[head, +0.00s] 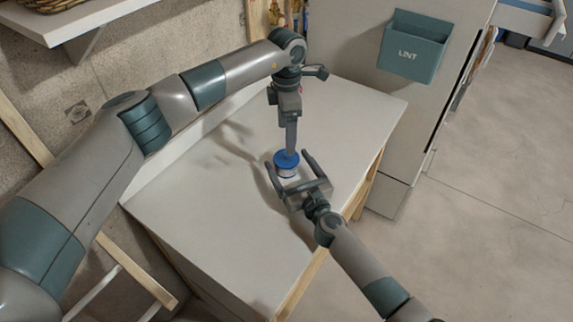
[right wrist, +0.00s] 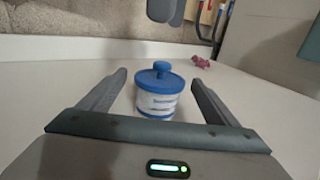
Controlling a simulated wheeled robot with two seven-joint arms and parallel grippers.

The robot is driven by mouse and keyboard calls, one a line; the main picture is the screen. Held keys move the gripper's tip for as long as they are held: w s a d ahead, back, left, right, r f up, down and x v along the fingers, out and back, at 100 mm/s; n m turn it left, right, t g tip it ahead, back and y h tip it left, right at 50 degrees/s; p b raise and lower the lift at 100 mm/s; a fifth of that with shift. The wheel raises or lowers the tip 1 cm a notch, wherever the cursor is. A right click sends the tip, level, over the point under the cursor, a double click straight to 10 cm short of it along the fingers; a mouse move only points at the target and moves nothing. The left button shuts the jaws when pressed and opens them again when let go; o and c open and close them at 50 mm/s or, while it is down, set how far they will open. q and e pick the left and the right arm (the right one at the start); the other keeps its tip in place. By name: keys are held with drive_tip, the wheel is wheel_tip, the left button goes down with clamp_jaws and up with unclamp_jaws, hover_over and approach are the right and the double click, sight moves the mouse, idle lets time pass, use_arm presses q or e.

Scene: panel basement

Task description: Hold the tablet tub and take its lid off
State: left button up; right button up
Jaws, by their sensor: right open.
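The tablet tub (right wrist: 158,104) is a white, labelled round tub standing upright on the white worktop. Its blue lid (right wrist: 160,80) with a round knob sits on top; tub and lid also show in the head view (head: 286,160). My right gripper (head: 289,163) is open, with one finger on each side of the tub and visible gaps between. My left gripper (head: 291,146) points down above the lid. In the right wrist view its tip (right wrist: 165,11) hangs clear above the knob, and its jaws are seen too edge-on to judge.
The worktop (head: 225,200) is mostly bare around the tub. A small reddish object (right wrist: 201,62) lies behind it. A teal LINT bin (head: 413,47) hangs on the cabinet side at right. A wall shelf with a basket (head: 45,5) is at upper left.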

drive_tip(key=shift+x, duration=0.85)
use_arm(q)
drive_tip(key=shift+o, duration=0.2)
use_arm(e)
drive_tip(key=c, duration=1.6)
use_arm(q)
drive_tip(key=shift+o, duration=0.5)
drive_tip(key=shift+r+n, duration=0.4)
drive_tip(key=shift+r, duration=0.3)
wheel_tip(320, 180, up, 3)
drive_tip(key=shift+f+n, duration=0.1)
drive_tip(key=shift+n, duration=0.9)
drive_tip(key=shift+f, duration=0.1)
drive_tip(key=shift+f, duration=5.9)
